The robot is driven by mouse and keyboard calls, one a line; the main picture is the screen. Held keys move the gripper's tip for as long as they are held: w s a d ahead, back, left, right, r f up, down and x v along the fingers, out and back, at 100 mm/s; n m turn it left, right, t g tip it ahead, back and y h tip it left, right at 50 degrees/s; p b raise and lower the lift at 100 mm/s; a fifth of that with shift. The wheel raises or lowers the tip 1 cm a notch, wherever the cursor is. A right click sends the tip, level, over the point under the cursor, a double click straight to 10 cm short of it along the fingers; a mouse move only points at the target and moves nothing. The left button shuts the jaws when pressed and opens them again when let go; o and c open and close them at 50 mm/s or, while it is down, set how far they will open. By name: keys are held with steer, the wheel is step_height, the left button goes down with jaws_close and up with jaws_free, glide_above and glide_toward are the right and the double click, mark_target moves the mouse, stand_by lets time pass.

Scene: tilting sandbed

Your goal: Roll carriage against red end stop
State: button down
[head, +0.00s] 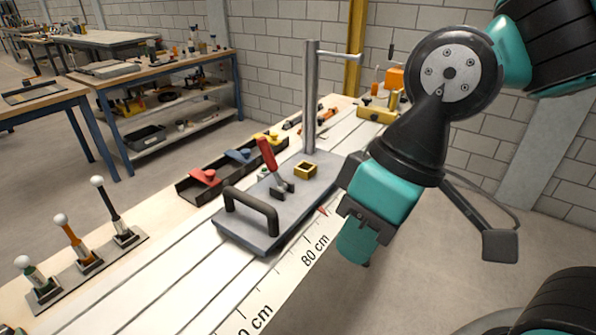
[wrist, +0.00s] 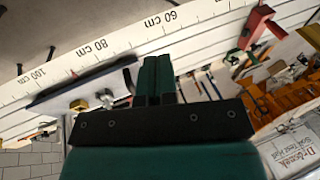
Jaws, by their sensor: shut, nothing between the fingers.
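The carriage (head: 240,236) is a grey plate on the pale grooved track, in the head view's middle. It bears a black handle (head: 250,207), a red-handled clamp (head: 268,158), a brass square piece (head: 305,170) and a tall metal post (head: 310,105). Its red pointer (head: 322,210) is near the 80 cm mark. My gripper (head: 362,250) is shut and empty, pointing down right of the carriage, apparently apart from it. In the wrist view my fingers (wrist: 158,75) are together. A red block (wrist: 257,27), likely the end stop, stands past the 60 cm mark there.
A dark tray (head: 180,190) with red, blue and yellow pieces lies behind the carriage. A rack (head: 90,270) of ball-topped tools stands at the lower left. Brass and orange items (head: 378,108) are at the far end. The track left of the carriage looks clear.

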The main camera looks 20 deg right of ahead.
steer(key=c, duration=1.5)
jaws_free()
steer(key=shift+w+r, duration=0.15)
steer(key=o, duration=0.5)
steer(key=w+r, duration=0.1)
steer(key=w+p, duration=0.1)
steer(key=w, duration=0.1)
steer(key=w+r, duration=0.1)
steer(key=shift+w+a+r+p, duration=0.2)
steer(key=shift+a+r+p, duration=0.15)
steer(key=shift+a+p, duration=0.05)
steer(key=shift+o, duration=0.2)
step_height(320, 180, up, 3)
steer(key=g+h+p, duration=0.1)
steer(key=h+p, duration=0.1)
steer(key=p, duration=0.4)
glide_above(247, 196)
steer(key=w+d, duration=0.2)
steer(key=d, duration=0.1)
steer(key=p+x, duration=0.2)
steer(key=x, duration=1.5)
steer(key=shift+s+d+f, duration=0.15)
jaws_close()
